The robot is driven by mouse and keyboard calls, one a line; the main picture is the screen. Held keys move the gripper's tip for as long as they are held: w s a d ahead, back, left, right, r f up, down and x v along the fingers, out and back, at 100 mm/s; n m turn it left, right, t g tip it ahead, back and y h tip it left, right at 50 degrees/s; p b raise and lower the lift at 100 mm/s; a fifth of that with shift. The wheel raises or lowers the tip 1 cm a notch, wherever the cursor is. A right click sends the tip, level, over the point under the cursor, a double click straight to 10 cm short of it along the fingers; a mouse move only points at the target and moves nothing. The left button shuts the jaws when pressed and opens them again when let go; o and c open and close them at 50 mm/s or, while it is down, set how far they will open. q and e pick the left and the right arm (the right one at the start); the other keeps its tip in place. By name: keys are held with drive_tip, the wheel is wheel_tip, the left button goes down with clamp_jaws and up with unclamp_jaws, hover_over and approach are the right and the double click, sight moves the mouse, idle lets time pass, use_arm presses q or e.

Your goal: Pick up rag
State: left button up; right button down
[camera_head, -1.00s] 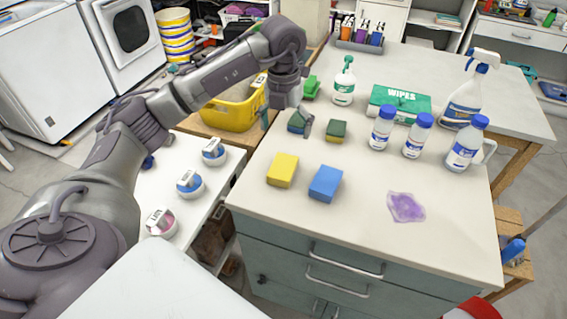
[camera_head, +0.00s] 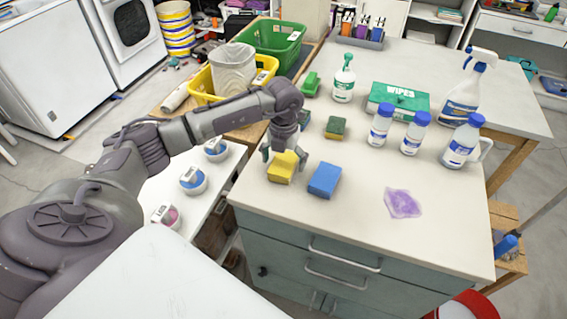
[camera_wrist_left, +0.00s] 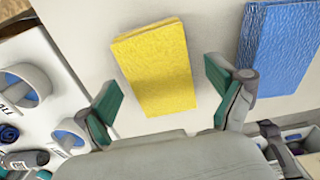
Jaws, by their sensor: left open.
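The rag is most likely the thin purple cloth (camera_head: 403,203) lying flat on the right part of the light countertop (camera_head: 350,225). My left gripper (camera_head: 284,157) is over the yellow sponge (camera_head: 281,170) at the left of the counter, well left of the cloth. In the left wrist view the gripper (camera_wrist_left: 165,105) is open, with the yellow sponge (camera_wrist_left: 158,65) between and beyond its green-padded fingers. Nothing is held. A blue sponge (camera_head: 324,180) lies just to the right, and it also shows in the left wrist view (camera_wrist_left: 280,45). My right gripper is not in view.
Green sponges (camera_head: 335,127) lie behind. A yellow bin (camera_head: 205,80) is at the left. The counter's front right is fairly clear.

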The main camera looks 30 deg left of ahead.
use_arm(q)
drive_tip(key=shift+f, duration=0.4)
drive_tip(key=c, duration=1.1)
drive_tip(key=shift+r, duration=0.1)
drive_tip(key=shift+c, duration=0.2)
drive_tip(key=shift+r, duration=0.45)
wheel_tip(320, 180, up, 3)
drive_tip(key=shift+f+b, duration=0.2)
drive_tip(key=shift+b, duration=0.4)
drive_tip(key=s+d+r+b, duration=0.1)
drive_tip(key=d+r+b, duration=0.1)
drive_tip(key=d+r, duration=0.5)
drive_tip(key=d, duration=0.4)
drive_tip(key=shift+s+d+r, duration=0.2)
drive_tip(key=shift+s+d, duration=0.15)
